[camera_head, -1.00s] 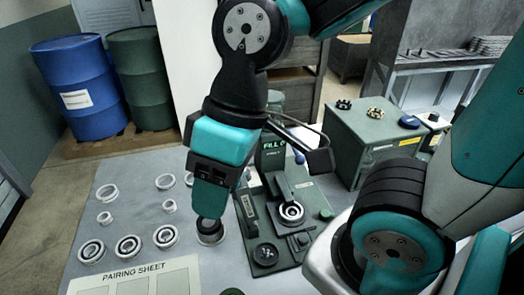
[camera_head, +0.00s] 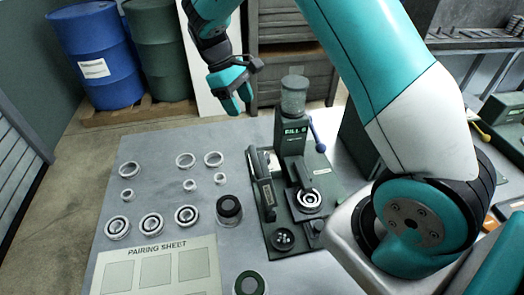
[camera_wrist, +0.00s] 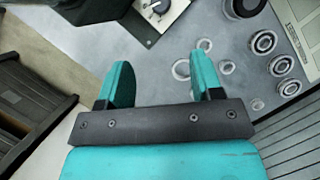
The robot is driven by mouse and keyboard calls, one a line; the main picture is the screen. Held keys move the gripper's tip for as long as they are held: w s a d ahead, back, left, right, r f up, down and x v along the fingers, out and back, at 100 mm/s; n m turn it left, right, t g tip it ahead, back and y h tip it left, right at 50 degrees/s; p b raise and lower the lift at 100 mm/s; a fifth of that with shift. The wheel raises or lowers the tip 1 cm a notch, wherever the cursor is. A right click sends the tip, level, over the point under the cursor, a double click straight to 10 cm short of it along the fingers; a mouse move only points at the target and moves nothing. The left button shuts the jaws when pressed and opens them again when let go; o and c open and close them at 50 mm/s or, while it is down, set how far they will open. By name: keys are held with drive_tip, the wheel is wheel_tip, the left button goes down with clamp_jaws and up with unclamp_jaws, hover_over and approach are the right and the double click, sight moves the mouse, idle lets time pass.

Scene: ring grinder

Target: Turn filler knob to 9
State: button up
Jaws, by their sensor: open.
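The green filler machine (camera_head: 291,140) stands on a dark base plate, with a clear jar (camera_head: 293,97) on top and a lit label reading "FILL" and a digit, perhaps 0 or 6. A blue-ended lever (camera_head: 317,140) is at its right side. A round black dial-like part (camera_head: 283,238) sits at the plate's front; I cannot tell whether it is the filler knob. My gripper (camera_head: 239,101) is open and empty, raised near the table's back edge, left of the filler and apart from it. In the wrist view my gripper (camera_wrist: 162,82) has its fingers spread with nothing between.
A dark cylinder (camera_head: 229,207) stands left of the base plate. Several pale rings and bearings lie on the table's left side, behind the pairing sheet (camera_head: 157,272). A ring sits in the holder (camera_head: 309,200). Blue (camera_head: 95,55) and green drums stand behind.

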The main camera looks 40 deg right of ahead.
sight(263, 155)
drive_tip(key=p+x, duration=0.4)
drive_tip(key=x, duration=1.3)
drive_tip(key=shift+s+f+p, duration=0.1)
drive_tip(key=shift+f+p, duration=0.05)
drive_tip(key=shift+p, duration=0.25)
drive_tip(key=shift+c, duration=0.4)
drive_tip(key=c, duration=0.8)
drive_tip(key=shift+d+f+m+y+b, duration=0.1)
drive_tip(key=shift+m+y+b, duration=0.2)
drive_tip(key=shift+m+b, duration=0.65)
drive_tip(key=shift+c, duration=0.2)
drive_tip(key=shift+m, duration=0.55)
drive_tip(key=o, duration=0.9)
drive_tip(key=b+v, duration=0.1)
drive_tip(key=v, duration=0.5)
drive_tip(key=b+v, duration=0.2)
drive_tip(key=v, duration=0.3)
drive_tip(key=b+v, duration=0.1)
drive_tip(key=v, duration=0.5)
drive_tip(key=shift+w+d+r+b, duration=0.25)
drive_tip(key=shift+w+r+b, duration=0.1)
drive_tip(key=shift+w, duration=0.15)
